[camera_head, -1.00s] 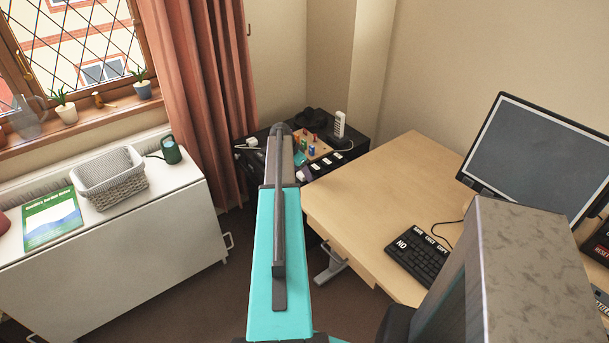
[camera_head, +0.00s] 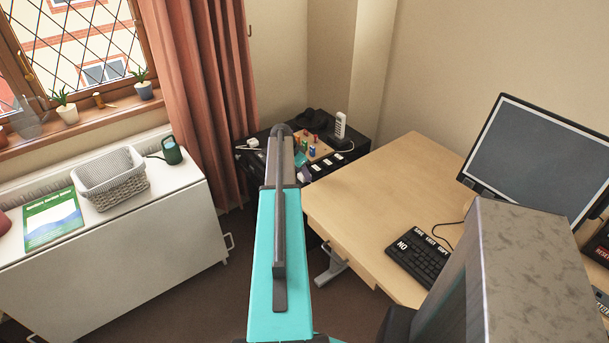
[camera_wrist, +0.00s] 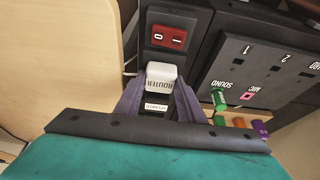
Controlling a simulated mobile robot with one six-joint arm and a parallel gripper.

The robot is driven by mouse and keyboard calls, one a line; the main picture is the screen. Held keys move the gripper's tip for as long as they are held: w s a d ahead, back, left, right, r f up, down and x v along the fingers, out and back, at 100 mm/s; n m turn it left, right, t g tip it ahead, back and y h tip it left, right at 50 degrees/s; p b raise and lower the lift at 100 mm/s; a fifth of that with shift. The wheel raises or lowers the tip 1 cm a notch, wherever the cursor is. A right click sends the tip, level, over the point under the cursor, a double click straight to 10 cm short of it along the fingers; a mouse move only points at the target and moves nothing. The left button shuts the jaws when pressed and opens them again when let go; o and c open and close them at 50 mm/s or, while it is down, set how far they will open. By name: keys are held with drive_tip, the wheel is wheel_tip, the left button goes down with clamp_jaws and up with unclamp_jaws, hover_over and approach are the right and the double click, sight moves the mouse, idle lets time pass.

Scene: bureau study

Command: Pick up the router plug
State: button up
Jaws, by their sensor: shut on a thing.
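The router plug (camera_wrist: 161,74) is a white block with the word ROUTER on its side. In the wrist view it sits between the two purple fingers of my gripper (camera_wrist: 160,92), which are shut on it. A small white label with dark print shows just below it, between the fingers. The plug lies right below a red rocker switch (camera_wrist: 167,37) on a black unit. In the head view only a bit of my gripper (camera_head: 304,173) shows past my arm, and I cannot make out the plug there. Whether the plug is still seated in a socket is not clear.
A black panel (camera_wrist: 262,72) marked 1, 2, SOUND and MIC is to the right, with green, orange and purple plugs (camera_wrist: 240,122) below. The wooden desk (camera_head: 385,200) stands close on the right. A board with coloured pieces (camera_head: 313,149) and a white phone (camera_head: 340,125) are on the black surface.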

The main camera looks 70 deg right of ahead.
wheel_tip(320, 180, up, 10)
drive_tip(key=b, duration=0.2)
idle(0.6)
idle(0.5)
drive_tip(key=w+a+r+n+t, duration=0.1)
drive_tip(key=w+a+r+n, duration=0.25)
drive_tip(key=w+a, duration=0.75)
drive_tip(key=w+a+r+n+t, duration=0.2)
drive_tip(key=w+a+r+n, duration=0.15)
drive_tip(key=w+a, duration=0.75)
drive_tip(key=w+a+r+n+t, duration=0.1)
drive_tip(key=w+a+r+n, duration=0.3)
drive_tip(key=w+a, duration=0.7)
drive_tip(key=w+a+r+n+t+y, duration=0.1)
drive_tip(key=a+n, duration=0.3)
drive_tip(key=a, duration=1.1)
drive_tip(key=w+a+r+n+t+y, duration=0.1)
drive_tip(key=w+a+r+n, duration=0.2)
drive_tip(key=a, duration=1.2)
drive_tip(key=w+a+r+n+y, duration=0.1)
drive_tip(key=a+n, duration=0.5)
drive_tip(key=a, duration=0.9)
wheel_tip(320, 180, up, 2)
drive_tip(key=shift+w+a+r+n+t+y, duration=0.3)
drive_tip(key=shift+w+t, duration=0.1)
drive_tip(key=shift+w, duration=0.2)
